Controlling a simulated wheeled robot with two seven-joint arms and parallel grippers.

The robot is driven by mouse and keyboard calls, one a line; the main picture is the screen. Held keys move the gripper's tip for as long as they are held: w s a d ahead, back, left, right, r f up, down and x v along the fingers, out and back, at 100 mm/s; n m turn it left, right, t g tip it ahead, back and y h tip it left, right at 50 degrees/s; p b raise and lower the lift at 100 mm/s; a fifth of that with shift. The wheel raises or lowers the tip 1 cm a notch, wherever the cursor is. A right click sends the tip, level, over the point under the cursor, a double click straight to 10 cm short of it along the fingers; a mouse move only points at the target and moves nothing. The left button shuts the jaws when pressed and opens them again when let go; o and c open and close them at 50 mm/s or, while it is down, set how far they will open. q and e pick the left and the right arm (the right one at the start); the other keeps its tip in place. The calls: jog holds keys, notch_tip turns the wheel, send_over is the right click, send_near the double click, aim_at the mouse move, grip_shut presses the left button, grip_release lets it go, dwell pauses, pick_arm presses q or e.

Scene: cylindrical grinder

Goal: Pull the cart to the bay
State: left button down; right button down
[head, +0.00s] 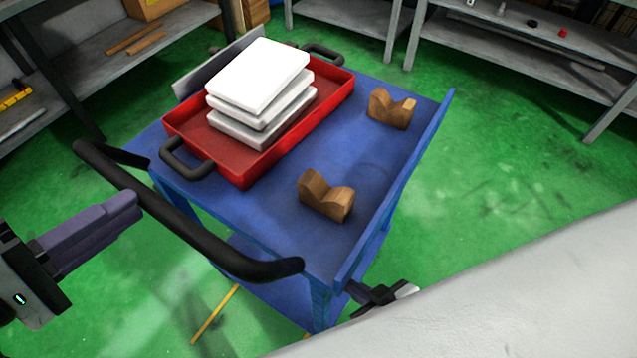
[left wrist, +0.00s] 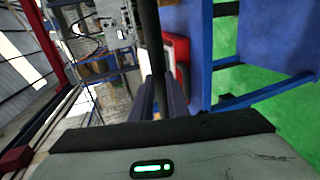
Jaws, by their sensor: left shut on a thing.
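A blue cart (head: 385,150) stands on the green floor, with a black handle bar (head: 190,222) along its near left side. My left gripper (head: 130,203) is shut on this handle near its far end. In the left wrist view the dark handle (left wrist: 151,40) runs up from between the fingers (left wrist: 158,98), and the blue cart frame (left wrist: 203,50) is to the right. A dark part, perhaps of my right gripper (head: 385,294), shows beyond the pale surface at lower right; its jaws are unclear. Thin yellow lines (head: 214,315) mark the floor below the cart.
A red tray (head: 250,172) with stacked white blocks (head: 260,78) and two wooden V-shaped blocks (head: 327,195) (head: 391,108) rest on the cart. Grey shelves stand at upper left (head: 120,60) and upper right (head: 500,45). Green floor right of the cart (head: 490,150) is clear.

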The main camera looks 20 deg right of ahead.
pick_arm(q)
jog(key=s+a+p, duration=0.3)
jog(key=s+a, duration=0.3)
jog(key=a, duration=0.2)
jog(key=s+a+f+p, duration=0.1)
jog(key=s+a+p, duration=0.3)
jog(key=s+a, duration=0.2)
jog(key=shift+s+a, duration=0.2)
jog(key=shift+a, duration=1.2)
jog(key=shift+a+f, duration=0.1)
jog(key=s+a, duration=0.7)
jog(key=a, duration=0.3)
jog(key=s+a+p, duration=0.1)
jog(key=s+a, duration=0.6)
jog(key=a, duration=0.3)
jog(key=shift+s, duration=0.4)
dwell(1.0)
jog(key=c, duration=2.5)
grip_release()
jog(key=shift+a, duration=0.1)
jog(key=o, duration=1.1)
